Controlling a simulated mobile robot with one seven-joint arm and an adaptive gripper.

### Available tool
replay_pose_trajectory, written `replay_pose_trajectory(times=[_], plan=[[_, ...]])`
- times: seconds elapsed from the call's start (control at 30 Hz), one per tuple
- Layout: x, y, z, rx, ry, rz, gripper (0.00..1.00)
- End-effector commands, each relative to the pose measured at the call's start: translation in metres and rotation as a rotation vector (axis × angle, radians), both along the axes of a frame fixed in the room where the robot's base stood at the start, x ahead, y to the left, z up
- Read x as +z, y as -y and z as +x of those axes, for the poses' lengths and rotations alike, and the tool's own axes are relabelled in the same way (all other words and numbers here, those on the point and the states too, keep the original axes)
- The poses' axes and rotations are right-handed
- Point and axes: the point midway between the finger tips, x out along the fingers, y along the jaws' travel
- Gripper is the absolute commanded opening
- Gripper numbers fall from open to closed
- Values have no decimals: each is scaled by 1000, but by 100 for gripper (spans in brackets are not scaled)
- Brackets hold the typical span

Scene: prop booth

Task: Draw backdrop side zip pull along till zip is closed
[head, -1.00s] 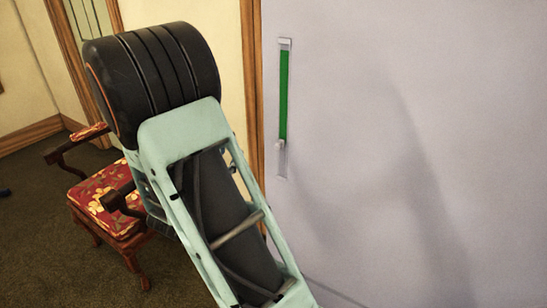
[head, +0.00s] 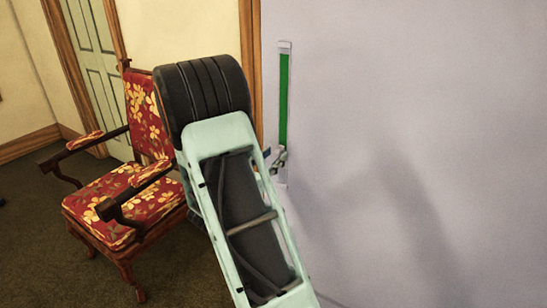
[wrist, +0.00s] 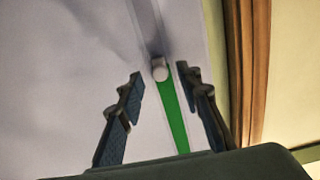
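The zip is an upright strip on the pale grey backdrop (head: 420,110), with a green band (head: 283,95) along its upper part. In the wrist view the zip pull (wrist: 160,70) is a small whitish knob at the end of the green band (wrist: 174,115). My gripper (wrist: 160,75) is open, with one finger on each side of the pull and gaps visible between. In the head view my gripper's fingertips (head: 278,160) are at the lower end of the green band and largely cover the pull. The rest of the gripper is hidden behind my arm.
A red floral armchair (head: 115,200) with dark wooden arms stands left of my arm. A wooden trim post (head: 251,60) runs beside the backdrop's left edge. The backdrop right of the zip is clear.

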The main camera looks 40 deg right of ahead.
Motion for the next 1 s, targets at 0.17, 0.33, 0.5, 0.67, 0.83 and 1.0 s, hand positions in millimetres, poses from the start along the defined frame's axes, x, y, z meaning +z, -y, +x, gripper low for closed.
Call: replay_pose_trajectory(times=[0.17,0.33,0.5,0.67,0.83,1.0], plan=[[0,7,3,1,0,0,32],[0,7,3,1,0,0,32],[0,7,3,1,0,0,18],[0,6,3,1,0,0,0],[0,6,3,1,0,0,0],[0,6,3,1,0,0,0]])
